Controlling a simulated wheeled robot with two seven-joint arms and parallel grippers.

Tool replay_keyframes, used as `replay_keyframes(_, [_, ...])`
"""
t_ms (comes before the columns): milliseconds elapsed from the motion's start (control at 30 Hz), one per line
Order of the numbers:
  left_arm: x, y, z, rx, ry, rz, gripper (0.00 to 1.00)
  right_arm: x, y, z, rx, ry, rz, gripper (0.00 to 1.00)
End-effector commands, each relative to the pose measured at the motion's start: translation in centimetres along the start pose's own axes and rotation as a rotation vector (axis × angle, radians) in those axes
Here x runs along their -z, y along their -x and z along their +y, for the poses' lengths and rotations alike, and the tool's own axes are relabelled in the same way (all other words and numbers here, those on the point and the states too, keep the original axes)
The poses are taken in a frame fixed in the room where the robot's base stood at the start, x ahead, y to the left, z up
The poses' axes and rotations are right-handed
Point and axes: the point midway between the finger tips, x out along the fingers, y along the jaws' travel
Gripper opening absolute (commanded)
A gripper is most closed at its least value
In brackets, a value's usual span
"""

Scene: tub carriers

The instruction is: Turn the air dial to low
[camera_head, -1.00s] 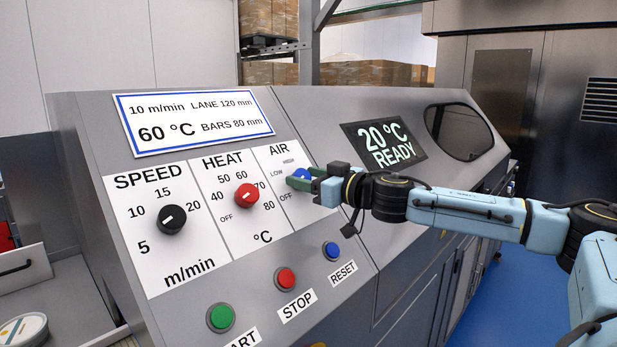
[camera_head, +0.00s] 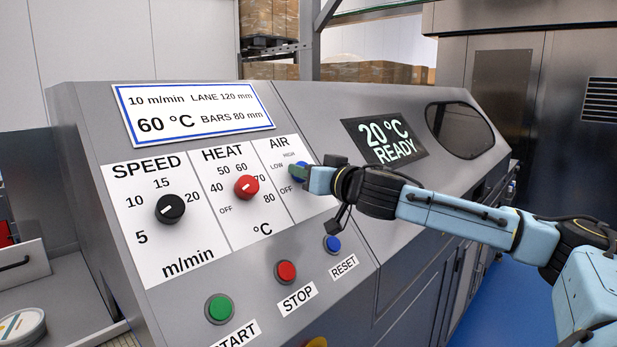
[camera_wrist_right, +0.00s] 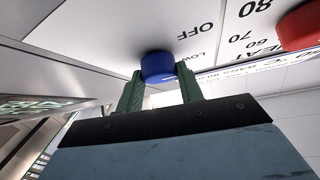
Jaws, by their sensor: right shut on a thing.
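The blue air dial (camera_head: 304,169) sits on the white AIR label of the sloped grey panel, with OFF, LOW and HIGH printed around it. My right gripper (camera_head: 297,174) is at the dial and covers part of it in the head view. In the right wrist view the two green fingers of my right gripper (camera_wrist_right: 160,92) are shut on the blue dial (camera_wrist_right: 157,66), one on each side. The dial's pointer is hidden, so I cannot tell its setting. My left gripper is not in view.
The red heat dial (camera_head: 247,187) is just left of the air dial, and the black speed dial (camera_head: 170,209) is farther left. Below are the green START (camera_head: 219,308), red STOP (camera_head: 286,272) and blue RESET (camera_head: 332,243) buttons. A display (camera_head: 384,141) reads 20 °C READY.

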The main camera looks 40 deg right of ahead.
Motion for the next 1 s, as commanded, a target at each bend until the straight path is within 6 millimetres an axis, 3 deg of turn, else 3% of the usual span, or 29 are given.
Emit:
replay_keyframes(200, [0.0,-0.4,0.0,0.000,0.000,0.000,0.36,0.0,-0.1,-0.5,-0.131,-0.162,0.001,0.14])
replay_keyframes(500, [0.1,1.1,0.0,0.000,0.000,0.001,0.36,0.2,-0.1,-0.7,-0.310,-0.359,-0.002,0.14])
replay_keyframes(1000, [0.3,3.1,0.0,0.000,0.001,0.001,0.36,0.3,-0.2,-0.7,-0.478,-0.531,0.000,0.14])
